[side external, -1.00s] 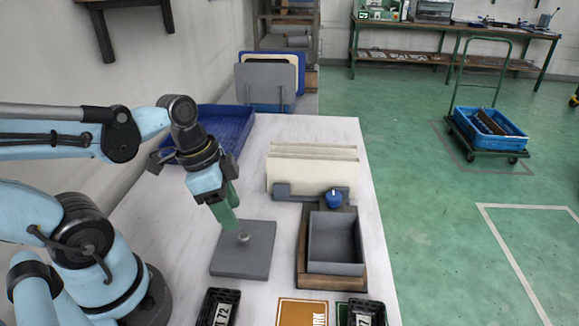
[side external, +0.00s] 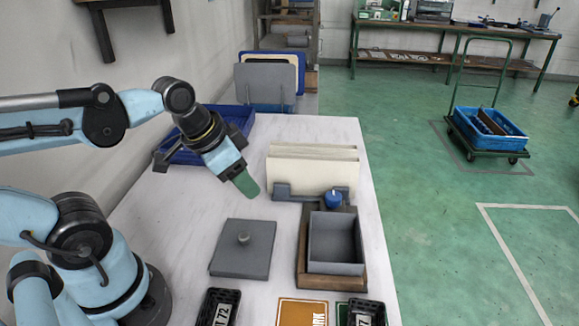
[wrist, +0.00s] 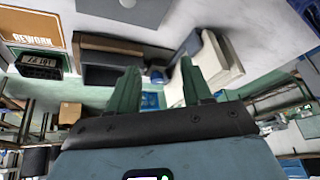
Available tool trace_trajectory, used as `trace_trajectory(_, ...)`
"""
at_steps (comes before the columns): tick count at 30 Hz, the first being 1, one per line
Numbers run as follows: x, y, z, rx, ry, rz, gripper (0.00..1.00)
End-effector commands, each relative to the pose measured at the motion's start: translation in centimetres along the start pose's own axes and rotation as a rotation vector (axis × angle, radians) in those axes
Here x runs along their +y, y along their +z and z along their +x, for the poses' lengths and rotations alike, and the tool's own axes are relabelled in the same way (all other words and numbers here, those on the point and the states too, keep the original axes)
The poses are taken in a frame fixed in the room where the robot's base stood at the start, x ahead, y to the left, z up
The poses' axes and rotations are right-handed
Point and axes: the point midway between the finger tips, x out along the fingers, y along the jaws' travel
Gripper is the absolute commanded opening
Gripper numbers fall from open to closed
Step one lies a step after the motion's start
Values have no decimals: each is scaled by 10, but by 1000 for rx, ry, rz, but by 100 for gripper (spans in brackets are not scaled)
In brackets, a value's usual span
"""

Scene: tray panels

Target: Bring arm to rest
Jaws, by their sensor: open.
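My gripper (side external: 248,187) hangs tilted in the air above the white table, its green fingers pointing down and to the right. In the wrist view the two green fingers (wrist: 159,67) stand apart with nothing held between them. A flat grey lid with a round knob (side external: 243,255) lies on the table below my gripper, apart from it. To the right of the lid, an open grey box (side external: 336,241) sits in a brown wooden holder (side external: 317,283); the part of its inside that shows looks empty.
Cream panels (side external: 312,168) stand upright in a grey rack near the gripper, with a blue knob (side external: 333,199) beside them. A blue tray (side external: 180,156) lies behind the gripper. Black labelled bins (side external: 218,308) and an orange card (side external: 302,313) are at the front. Bare table surrounds the lid.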

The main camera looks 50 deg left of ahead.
Motion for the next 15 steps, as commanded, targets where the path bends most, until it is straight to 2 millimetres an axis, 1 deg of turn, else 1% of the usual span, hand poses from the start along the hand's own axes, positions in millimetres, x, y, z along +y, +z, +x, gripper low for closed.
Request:
trace_trajectory(1,2,-7,4,39,-15,-47,49)
trace_trajectory(3,3,-16,7,88,-31,-112,49)
trace_trajectory(6,4,-24,9,134,-40,-172,49)
trace_trajectory(15,4,-26,10,150,-42,-198,49)
